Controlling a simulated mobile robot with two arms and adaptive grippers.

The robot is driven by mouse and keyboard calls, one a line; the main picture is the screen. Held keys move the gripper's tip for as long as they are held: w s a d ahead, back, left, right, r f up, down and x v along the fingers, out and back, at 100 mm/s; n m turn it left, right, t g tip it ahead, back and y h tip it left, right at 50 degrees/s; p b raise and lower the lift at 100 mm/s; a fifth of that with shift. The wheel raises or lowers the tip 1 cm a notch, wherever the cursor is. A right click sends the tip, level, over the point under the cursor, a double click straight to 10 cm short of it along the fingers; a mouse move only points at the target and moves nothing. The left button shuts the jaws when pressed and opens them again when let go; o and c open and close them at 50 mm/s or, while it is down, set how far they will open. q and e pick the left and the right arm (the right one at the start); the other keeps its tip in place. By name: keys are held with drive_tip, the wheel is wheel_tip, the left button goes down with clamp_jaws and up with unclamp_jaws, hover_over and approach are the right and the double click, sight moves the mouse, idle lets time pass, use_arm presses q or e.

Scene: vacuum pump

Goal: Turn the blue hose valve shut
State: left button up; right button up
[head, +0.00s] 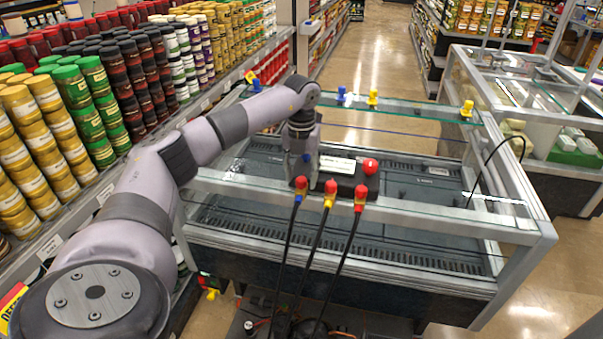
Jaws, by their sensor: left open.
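A black vacuum pump unit (342,181) with a white label and a red round knob (370,166) sits on the glass-topped case. Three valve fittings stand in a row at its front, each with a black hose hanging down. The middle one is the yellow valve (329,201) and the right one is the red valve (359,206). My left gripper (306,178) points down just behind the blue hose valve. It is open; its fingertips are small and partly hidden, and I cannot tell whether they touch the valve.
Blue (341,95) and yellow (372,97) fittings stand on the rear glass shelf (420,117), with another yellow one (467,107) at its right. Shelves of cans line the left. The case's metal frame (525,237) borders the right; the aisle floor beyond is clear.

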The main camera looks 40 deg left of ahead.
use_arm(q)
drive_tip(key=shift+f, duration=0.45)
drive_tip(key=shift+c, duration=0.3)
clamp_jaws()
